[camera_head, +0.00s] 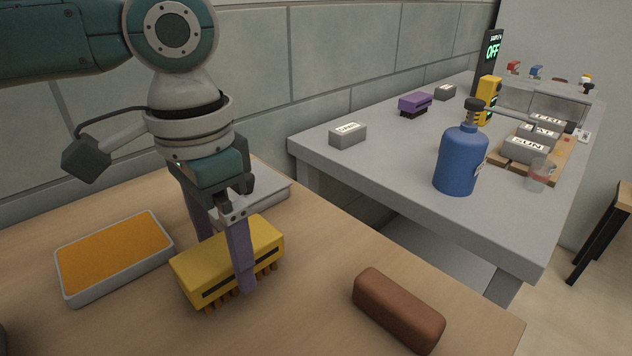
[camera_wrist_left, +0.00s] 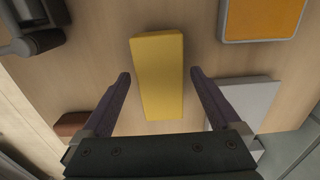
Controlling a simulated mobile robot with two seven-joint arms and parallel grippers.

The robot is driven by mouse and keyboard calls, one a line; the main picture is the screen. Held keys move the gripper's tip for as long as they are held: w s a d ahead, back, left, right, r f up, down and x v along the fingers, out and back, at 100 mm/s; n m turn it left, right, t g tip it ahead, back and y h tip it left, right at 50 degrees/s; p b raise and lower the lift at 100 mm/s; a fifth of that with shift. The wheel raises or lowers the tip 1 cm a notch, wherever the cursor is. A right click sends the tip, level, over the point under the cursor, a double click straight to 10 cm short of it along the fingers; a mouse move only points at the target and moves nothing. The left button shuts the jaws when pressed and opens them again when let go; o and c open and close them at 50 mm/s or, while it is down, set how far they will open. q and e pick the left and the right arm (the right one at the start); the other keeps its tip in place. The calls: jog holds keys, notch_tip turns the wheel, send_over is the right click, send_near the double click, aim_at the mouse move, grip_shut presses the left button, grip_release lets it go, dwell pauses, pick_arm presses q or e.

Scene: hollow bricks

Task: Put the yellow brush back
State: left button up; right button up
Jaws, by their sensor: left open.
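The yellow brush (camera_head: 232,262) lies bristles down on the wooden table in the head view. It also shows as a yellow block in the left wrist view (camera_wrist_left: 158,76). My left gripper (camera_head: 226,262) is over the brush, pointing down, with one finger on the near side and the other partly hidden behind the brush. In the left wrist view the two fingers (camera_wrist_left: 160,76) stand wide apart on either side of the brush, with gaps showing. The gripper is open and holds nothing.
An orange-filled tray (camera_head: 61,284) lies left of the brush, a pale grey flat item (camera_head: 275,197) behind it, and a brown brick (camera_head: 398,309) to its right. A grey bench (camera_head: 390,172) beyond holds a blue bottle (camera_head: 461,160), a purple brush (camera_head: 415,102) and several labelled grey blocks.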

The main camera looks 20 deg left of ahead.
aim_at(223, 249)
pick_arm(q)
notch_tip(223, 249, up, 12)
jog(key=p, duration=0.2)
dwell(0.4)
